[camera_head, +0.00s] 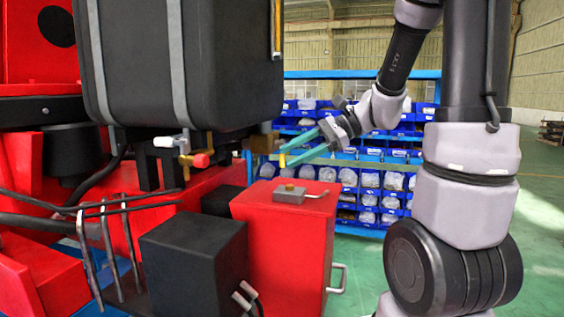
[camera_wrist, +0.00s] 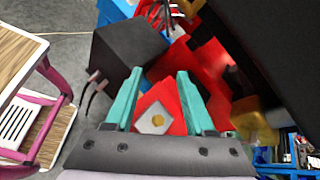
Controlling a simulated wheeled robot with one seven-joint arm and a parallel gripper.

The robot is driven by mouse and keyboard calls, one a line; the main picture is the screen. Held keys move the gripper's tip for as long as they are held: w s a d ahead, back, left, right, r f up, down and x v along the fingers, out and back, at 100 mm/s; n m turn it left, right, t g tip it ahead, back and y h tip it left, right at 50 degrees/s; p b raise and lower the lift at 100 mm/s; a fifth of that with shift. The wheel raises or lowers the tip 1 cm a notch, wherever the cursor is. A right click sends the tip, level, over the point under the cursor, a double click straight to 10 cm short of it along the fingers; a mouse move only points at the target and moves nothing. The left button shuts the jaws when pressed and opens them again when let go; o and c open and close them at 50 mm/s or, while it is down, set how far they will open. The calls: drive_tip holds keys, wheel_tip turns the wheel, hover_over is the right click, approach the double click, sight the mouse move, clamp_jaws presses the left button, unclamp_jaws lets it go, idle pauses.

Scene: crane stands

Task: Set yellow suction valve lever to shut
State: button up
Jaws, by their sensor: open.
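The yellow suction valve lever (camera_head: 282,160) shows as a small yellow piece below a brass valve body (camera_head: 262,141), under the black tank. My gripper (camera_head: 287,157) reaches in from the right, its teal fingertips at the lever in the head view. Contact cannot be told. In the wrist view my gripper (camera_wrist: 157,75) is open, with nothing held between its fingers. A yellow-brass part (camera_wrist: 250,118), seemingly of the valve, lies right of the right finger there, outside the jaws. The lever's exact angle is hard to make out.
A red box (camera_head: 285,235) with a latch plate stands below the fingers. The black tank (camera_head: 185,60) hangs above left. A red-handled valve (camera_head: 200,160) and a dark box (camera_head: 195,265) are further left. Shelves with blue bins (camera_head: 375,180) stand behind.

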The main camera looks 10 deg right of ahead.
drive_tip(key=w+d+f+m+t+y, duration=0.1)
drive_tip(key=w+d+f+m+t, duration=0.1)
drive_tip(key=w+m, duration=0.25)
drive_tip(key=w+d+f+m+t+y, duration=0.2)
drive_tip(key=w+m+t, duration=0.1)
drive_tip(key=w, duration=0.3)
drive_tip(key=m+t+h, duration=0.2)
drive_tip(key=m+t, duration=0.3)
approach(282, 159)
drive_tip(key=shift+w+d+f, duration=0.15)
drive_tip(key=shift+d+f, duration=0.1)
drive_tip(key=shift+f, duration=0.15)
drive_tip(key=shift+w, duration=0.2)
drive_tip(key=x, duration=1)
drive_tip(key=shift+w+a, duration=0.15)
clamp_jaws()
